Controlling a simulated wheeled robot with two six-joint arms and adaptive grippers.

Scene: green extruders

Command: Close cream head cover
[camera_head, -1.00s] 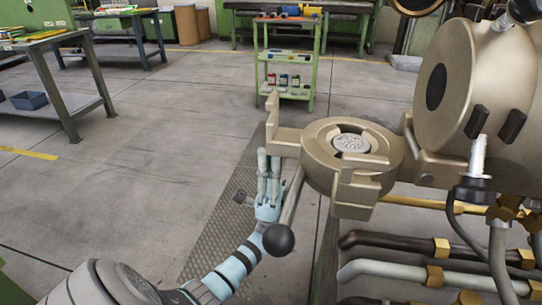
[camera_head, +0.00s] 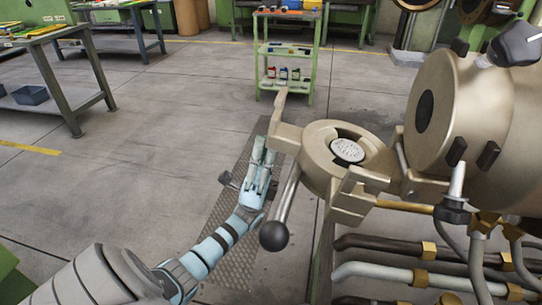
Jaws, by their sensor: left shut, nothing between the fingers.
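The cream head cover (camera_head: 321,160) is a round ring with a perforated disc (camera_head: 347,151) at its centre. It stands swung out to the left of the cream cylindrical head (camera_head: 460,125), joined to it by a hinge arm at its right. A bar handle ending in a dark ball knob (camera_head: 274,236) points down from the cover. My left gripper (camera_head: 264,150) is shut and empty, just left of the cover and behind the handle bar. I cannot tell whether its fingertips touch the cover's left bracket (camera_head: 284,132). My right gripper is not in view.
Pipes with brass fittings (camera_head: 421,278) run below the head at the lower right. A green shelf cart (camera_head: 285,55) with bottles stands at the back. A grey workbench (camera_head: 75,80) is at the left. The floor between is clear.

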